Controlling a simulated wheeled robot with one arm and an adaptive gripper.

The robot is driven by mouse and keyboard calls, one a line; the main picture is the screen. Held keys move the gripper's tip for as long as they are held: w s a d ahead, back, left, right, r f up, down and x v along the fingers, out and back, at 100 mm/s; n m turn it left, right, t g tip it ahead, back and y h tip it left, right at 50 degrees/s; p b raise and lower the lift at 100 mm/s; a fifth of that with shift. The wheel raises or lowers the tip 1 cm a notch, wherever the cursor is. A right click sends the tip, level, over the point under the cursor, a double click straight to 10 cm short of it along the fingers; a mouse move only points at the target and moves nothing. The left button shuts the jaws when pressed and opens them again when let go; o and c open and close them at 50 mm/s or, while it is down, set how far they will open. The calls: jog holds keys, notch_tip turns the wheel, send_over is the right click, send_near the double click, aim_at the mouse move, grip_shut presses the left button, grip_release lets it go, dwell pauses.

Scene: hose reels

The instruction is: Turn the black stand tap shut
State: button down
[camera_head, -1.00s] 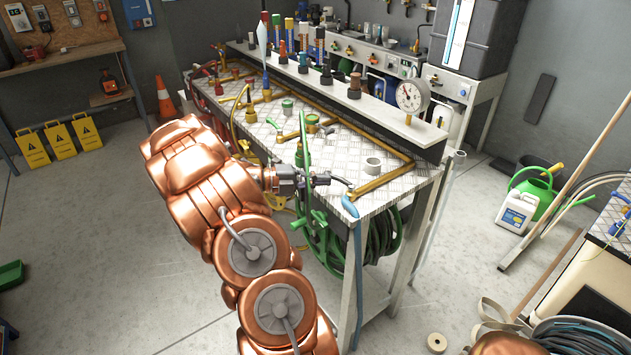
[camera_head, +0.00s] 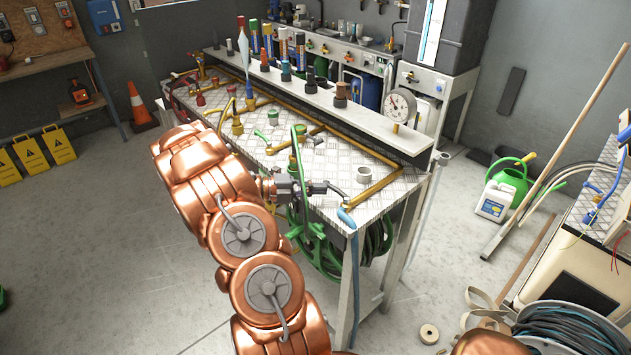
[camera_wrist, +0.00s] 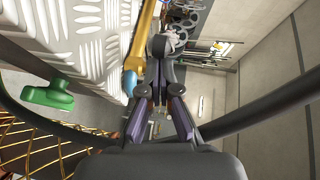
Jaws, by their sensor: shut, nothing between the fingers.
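My gripper (camera_head: 334,187) reaches in from the left over the front right corner of the metal workbench (camera_head: 350,152). It is shut and empty, just above the blue hose end (camera_head: 347,218) and the brass pipe (camera_head: 377,190). In the wrist view the fingers of my gripper (camera_wrist: 160,65) come together, with the blue hose end (camera_wrist: 131,83) left of them. I cannot make out for certain which thing is the black stand tap. Dark fittings (camera_head: 311,82) stand on the raised ledge, and a small dark piece (camera_head: 318,139) lies on the bench top.
A green hose reel (camera_head: 313,247) hangs at the bench front, near my arm. A green watering can (camera_head: 512,178) and white jug (camera_head: 494,201) stand on the floor at right. Floor at front left is clear.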

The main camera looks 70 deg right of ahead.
jog(key=shift+s+d+r+p, duration=0.1)
jog(key=shift+d+p, duration=0.45)
jog(key=shift+p, duration=0.15)
jog(key=shift+w+a+r+p, duration=0.2)
jog(key=shift+w+a+p, duration=0.05)
jog(key=shift+a+p, duration=0.25)
jog(key=b+v, duration=0.1)
jog(key=v, duration=1.1)
jog(key=shift+w+d+b, duration=0.3)
jog(key=shift+b, duration=0.1)
